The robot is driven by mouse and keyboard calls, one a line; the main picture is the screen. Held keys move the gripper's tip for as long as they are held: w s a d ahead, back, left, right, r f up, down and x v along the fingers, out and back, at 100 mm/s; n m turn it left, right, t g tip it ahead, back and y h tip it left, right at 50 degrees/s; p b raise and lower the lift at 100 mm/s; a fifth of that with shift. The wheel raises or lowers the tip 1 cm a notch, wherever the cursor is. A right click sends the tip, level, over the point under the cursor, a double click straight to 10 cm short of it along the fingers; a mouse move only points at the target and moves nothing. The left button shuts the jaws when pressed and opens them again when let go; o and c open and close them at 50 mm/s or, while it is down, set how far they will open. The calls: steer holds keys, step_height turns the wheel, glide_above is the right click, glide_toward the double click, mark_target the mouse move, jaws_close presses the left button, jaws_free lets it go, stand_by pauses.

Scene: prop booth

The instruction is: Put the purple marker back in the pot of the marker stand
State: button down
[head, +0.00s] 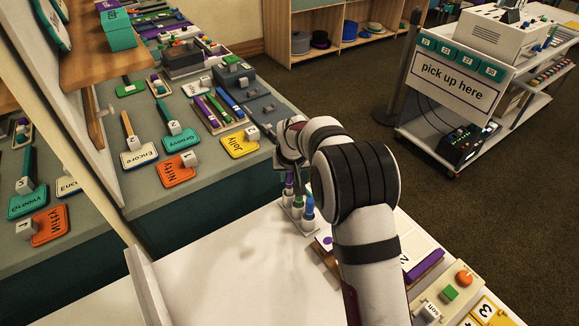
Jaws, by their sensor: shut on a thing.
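The marker stand (309,225) is a small white holder on the white table, left of my forearm in the head view. A green-topped marker (298,201) and a blue marker (309,208) stand upright in it. The purple marker (289,184) is upright at the stand's far left end, directly under my gripper (288,164). My gripper is shut on the purple marker's upper part. My wrist hides most of the fingers. I cannot tell whether the purple marker's lower end is inside a pot or just above it.
The white table (230,270) is clear left of the stand. A white upright panel (148,287) edges it on the left. Boards and a purple item (425,266) lie right of my arm. A grey counter (95,205) holds several name tags and markers.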

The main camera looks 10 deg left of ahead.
steer(key=shift+f, duration=0.2)
steer(key=c, duration=0.6)
jaws_free()
steer(key=shift+c, duration=0.2)
steer(key=v, duration=1.5)
steer(key=shift+s+r, duration=0.15)
steer(key=shift+r, duration=0.2)
